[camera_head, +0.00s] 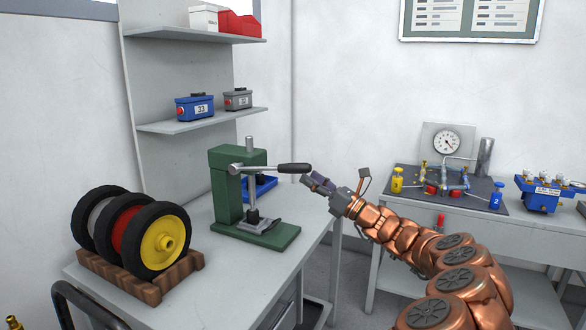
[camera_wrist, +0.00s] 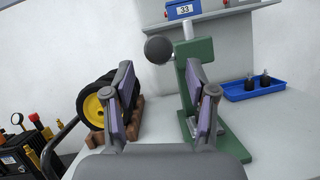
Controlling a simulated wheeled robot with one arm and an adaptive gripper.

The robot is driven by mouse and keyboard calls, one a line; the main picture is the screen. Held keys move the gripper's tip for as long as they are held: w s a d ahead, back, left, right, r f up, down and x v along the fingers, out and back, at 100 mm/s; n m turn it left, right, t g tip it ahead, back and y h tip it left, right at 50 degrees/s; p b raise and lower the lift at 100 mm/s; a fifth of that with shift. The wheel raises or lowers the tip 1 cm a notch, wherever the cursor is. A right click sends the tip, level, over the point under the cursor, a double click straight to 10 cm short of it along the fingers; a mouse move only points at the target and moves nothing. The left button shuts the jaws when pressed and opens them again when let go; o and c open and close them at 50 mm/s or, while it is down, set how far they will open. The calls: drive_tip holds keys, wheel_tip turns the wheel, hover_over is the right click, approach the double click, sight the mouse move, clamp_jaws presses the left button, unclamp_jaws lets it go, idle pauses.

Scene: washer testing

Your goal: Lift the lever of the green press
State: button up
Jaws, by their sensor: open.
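The green press (camera_head: 225,185) stands on the grey workbench, with a metal ram and base plate at its front. Its lever (camera_head: 290,168) sticks out to the right, roughly level, and ends in a dark handle. My gripper (camera_head: 313,184) is just right of the handle's end and slightly below it. In the wrist view my gripper (camera_wrist: 165,105) is open and empty between its two purple-padded fingers. There the lever's round dark end (camera_wrist: 159,49) shows ahead and above the fingers, and the green press (camera_wrist: 196,75) stands behind the right finger, partly hidden.
Wheels on a wooden stand (camera_head: 135,230) sit left of the press. A blue tray (camera_head: 260,187) is behind it, also seen in the wrist view (camera_wrist: 252,89). Shelves hold blue and grey boxes (camera_head: 195,107). A gauge table (camera_head: 480,220) stands at the right.

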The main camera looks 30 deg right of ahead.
sight(295, 169)
drive_tip(key=x, duration=0.6)
drive_tip(key=shift+w+a+p, duration=0.15)
drive_tip(key=shift+w+p, duration=0.05)
drive_tip(key=shift+p, duration=0.2)
drive_tip(key=shift+c, duration=0.3)
clamp_jaws()
